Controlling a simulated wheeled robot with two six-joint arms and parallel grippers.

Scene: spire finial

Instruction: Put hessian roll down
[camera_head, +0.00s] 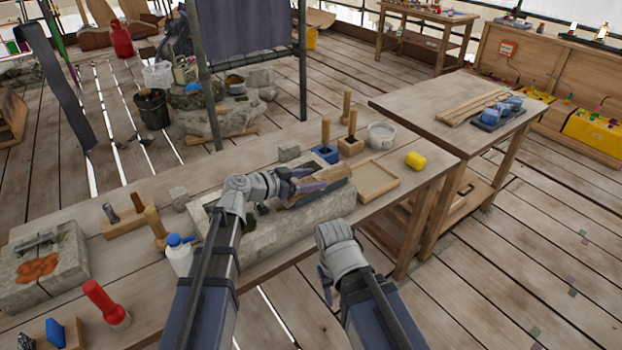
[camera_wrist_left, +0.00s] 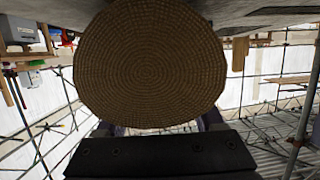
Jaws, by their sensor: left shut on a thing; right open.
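The hessian roll (camera_head: 334,173) is a brown roll at the far end of the grey stone block on the workbench. My left gripper (camera_head: 308,183) is shut on it, with the arm reaching over the block. In the left wrist view the round, coiled end of the hessian roll (camera_wrist_left: 150,65) fills the upper middle, hiding most of the fingers. I cannot tell whether the roll touches the stone. My right gripper (camera_head: 326,287) is open and empty, low in front of the bench edge.
The stone block (camera_head: 283,231) lies along the bench front. A shallow wooden tray (camera_head: 371,181), a yellow cylinder (camera_head: 415,160), a grey bucket (camera_head: 381,135) and upright wooden-handled tools stand behind and right. A white spray bottle (camera_head: 179,255) stands left. Bare bench shows near the yellow cylinder.

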